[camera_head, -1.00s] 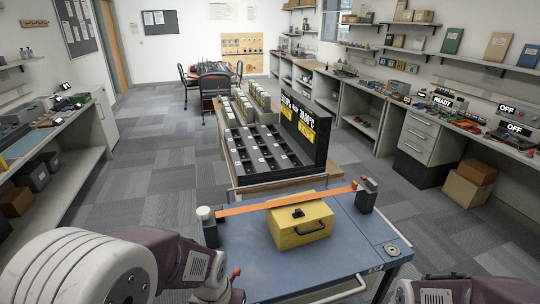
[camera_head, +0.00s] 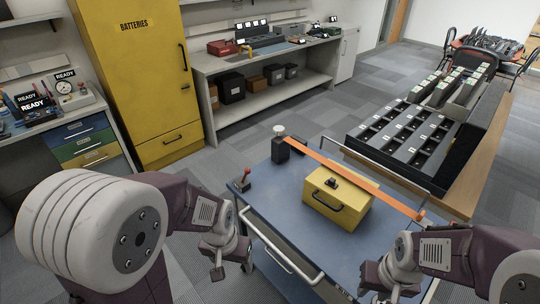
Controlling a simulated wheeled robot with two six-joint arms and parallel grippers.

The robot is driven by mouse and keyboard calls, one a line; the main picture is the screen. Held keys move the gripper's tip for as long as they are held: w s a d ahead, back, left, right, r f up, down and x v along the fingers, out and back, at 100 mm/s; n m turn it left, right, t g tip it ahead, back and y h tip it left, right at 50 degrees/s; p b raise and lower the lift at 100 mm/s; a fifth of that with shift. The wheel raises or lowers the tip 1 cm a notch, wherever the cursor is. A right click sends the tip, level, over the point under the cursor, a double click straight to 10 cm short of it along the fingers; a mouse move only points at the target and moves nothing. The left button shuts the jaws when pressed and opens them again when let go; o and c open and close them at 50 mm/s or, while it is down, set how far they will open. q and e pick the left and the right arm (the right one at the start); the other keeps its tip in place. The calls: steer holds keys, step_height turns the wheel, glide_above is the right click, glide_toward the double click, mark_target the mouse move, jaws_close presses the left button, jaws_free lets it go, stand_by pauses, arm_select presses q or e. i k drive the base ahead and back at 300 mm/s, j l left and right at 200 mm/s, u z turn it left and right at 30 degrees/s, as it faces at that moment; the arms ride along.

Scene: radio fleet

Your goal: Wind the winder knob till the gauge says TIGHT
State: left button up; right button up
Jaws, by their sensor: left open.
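A white-topped knob (camera_head: 279,131) stands on a black post at the far left corner of the blue cart top; I take it for the winder knob. An orange strap (camera_head: 358,174) runs from this post towards the right edge, past the top of a yellow box (camera_head: 339,200); contact with the box is unclear. No gauge reading TIGHT is legible. My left gripper (camera_head: 217,272) is open and empty, low outside the cart's near-left edge, apart from the knob. My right gripper (camera_head: 383,297) is at the cart's near-right side, its fingers barely visible.
A small red-handled lever (camera_head: 246,175) stands on the cart's left edge. A round dial (camera_head: 64,87) sits by READY signs on the left bench, its reading illegible. A yellow BATTERIES cabinet (camera_head: 145,75) stands behind. A black slotted rack (camera_head: 385,137) is beyond the cart. Grey floor lies left of it.

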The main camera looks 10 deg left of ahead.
mark_target(278, 130)
steer(key=k+l+u, duration=0.2)
steer(key=l+u, duration=0.15)
steer(key=i+j+z, duration=0.25)
steer(key=j+z, duration=0.2)
steer(key=j, duration=0.2)
steer(key=i+j+z, duration=0.1)
steer(key=j+z, duration=0.4)
steer(key=j, duration=0.2)
steer(key=j+z, duration=0.45)
steer(key=j, duration=0.3)
steer(key=k+j+z, duration=0.15)
steer(key=j+z, duration=0.3)
steer(key=j, duration=0.25)
steer(key=i+l+z, duration=0.1)
steer(key=i, duration=0.35)
